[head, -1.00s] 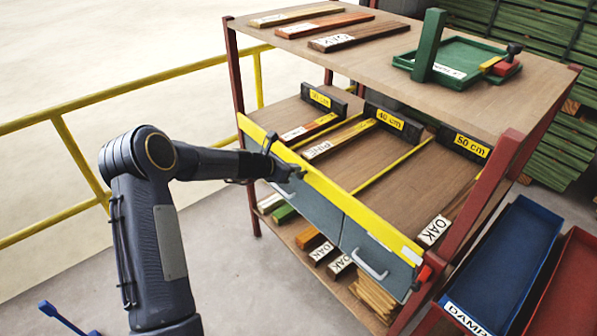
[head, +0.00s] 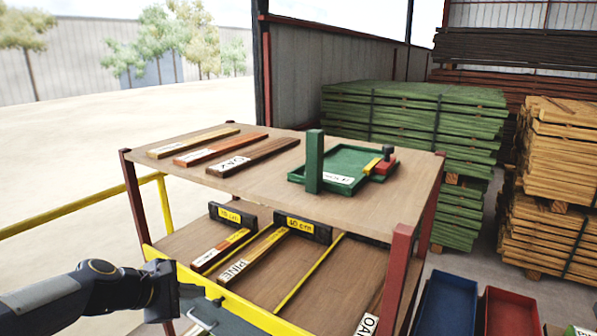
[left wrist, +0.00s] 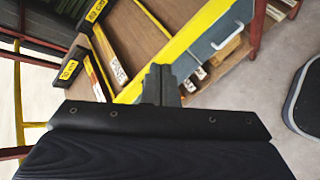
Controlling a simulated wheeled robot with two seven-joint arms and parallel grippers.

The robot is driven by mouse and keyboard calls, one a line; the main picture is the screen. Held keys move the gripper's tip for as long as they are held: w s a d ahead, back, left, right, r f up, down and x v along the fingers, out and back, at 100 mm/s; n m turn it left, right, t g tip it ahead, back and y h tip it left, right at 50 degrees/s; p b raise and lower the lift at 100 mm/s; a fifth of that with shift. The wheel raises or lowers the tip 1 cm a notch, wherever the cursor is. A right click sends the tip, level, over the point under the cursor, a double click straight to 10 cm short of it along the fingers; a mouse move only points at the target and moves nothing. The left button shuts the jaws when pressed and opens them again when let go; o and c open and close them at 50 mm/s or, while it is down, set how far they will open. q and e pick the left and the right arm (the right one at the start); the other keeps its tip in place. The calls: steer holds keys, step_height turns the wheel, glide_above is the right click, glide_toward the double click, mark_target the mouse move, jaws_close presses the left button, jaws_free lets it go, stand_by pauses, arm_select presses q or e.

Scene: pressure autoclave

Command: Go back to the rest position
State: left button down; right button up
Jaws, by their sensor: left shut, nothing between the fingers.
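My left gripper (head: 192,291) is at the lower left of the head view, just in front of the shelf rack's yellow front rail (head: 240,308). In the left wrist view its dark fingers (left wrist: 161,84) are together with nothing between them. They overlap the yellow rail in that picture; I cannot tell whether they touch it. My right gripper is in neither view.
The rack's top shelf (head: 260,170) holds several boards and a green tray (head: 350,148). Labelled boards lie in the lower shelf's lanes. A blue bin (head: 447,305) and a red bin (head: 511,312) stand right of the rack. Green timber stacks (head: 400,115) stand behind.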

arm_select(q)
steer(key=s+d+f+m+g+y, duration=0.1)
steer(key=s+f+m, duration=0.1)
steer(key=s+m, duration=0.6)
steer(key=s+d+f+m+g+y, duration=0.1)
steer(key=s+m, duration=0.8)
steer(key=s, duration=1.1)
steer(key=shift+s+f+g+y, duration=0.15)
steer(key=shift+f+g+y, duration=0.2)
steer(key=shift+f, duration=0.25)
steer(key=shift+d, duration=0.1)
